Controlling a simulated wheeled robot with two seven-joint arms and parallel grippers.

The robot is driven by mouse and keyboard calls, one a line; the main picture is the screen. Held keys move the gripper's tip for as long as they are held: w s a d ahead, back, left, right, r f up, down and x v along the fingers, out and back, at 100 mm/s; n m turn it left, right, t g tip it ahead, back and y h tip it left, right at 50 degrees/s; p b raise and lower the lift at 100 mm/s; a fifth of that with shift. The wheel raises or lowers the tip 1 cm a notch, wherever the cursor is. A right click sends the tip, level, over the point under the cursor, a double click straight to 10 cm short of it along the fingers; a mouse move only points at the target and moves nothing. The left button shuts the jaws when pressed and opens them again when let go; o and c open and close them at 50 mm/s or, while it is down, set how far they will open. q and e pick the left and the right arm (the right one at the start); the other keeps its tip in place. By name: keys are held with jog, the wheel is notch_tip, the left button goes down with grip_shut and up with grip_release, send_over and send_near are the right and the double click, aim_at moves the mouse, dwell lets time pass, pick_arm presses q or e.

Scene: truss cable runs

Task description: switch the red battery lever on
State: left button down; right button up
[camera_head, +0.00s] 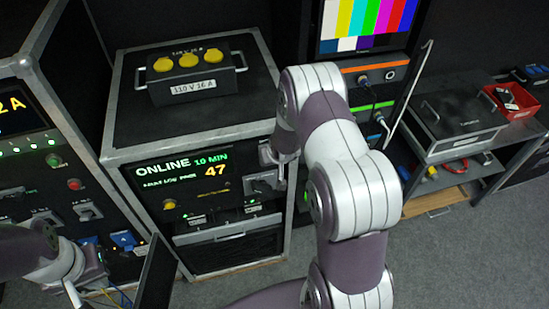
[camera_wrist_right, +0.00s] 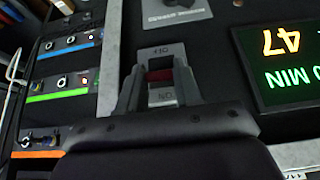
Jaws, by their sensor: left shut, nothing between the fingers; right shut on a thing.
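The red battery lever (camera_wrist_right: 160,75) shows in the right wrist view as a short red bar on a pale switch plate. It lies between the two fingers of my right gripper (camera_wrist_right: 159,70), which is shut on it. Small markings on the plate sit above and below the bar, upside down and hard to read. In the head view my right gripper (camera_head: 271,163) is at the right part of the battery cabinet's front (camera_head: 160,215), and my arm and fingers hide the lever. My left gripper (camera_head: 72,292) is at the lower left, shut and empty.
The cabinet display (camera_head: 185,175) reads ONLINE, 10 MIN and 47. A box with yellow caps (camera_head: 192,80) stands on the cabinet. A rack with lit indicators (camera_head: 45,150) is at left. A bench with a red bin (camera_head: 515,98) is at right. The grey floor (camera_head: 455,265) is clear.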

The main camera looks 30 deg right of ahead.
jog(key=shift+w, duration=0.1)
dwell(0.4)
jog(key=o, duration=1.1)
jog(key=shift+c, duration=0.2)
jog(key=shift+r, duration=0.1)
jog(key=v, duration=1.2)
jog(key=shift+r, duration=0.25)
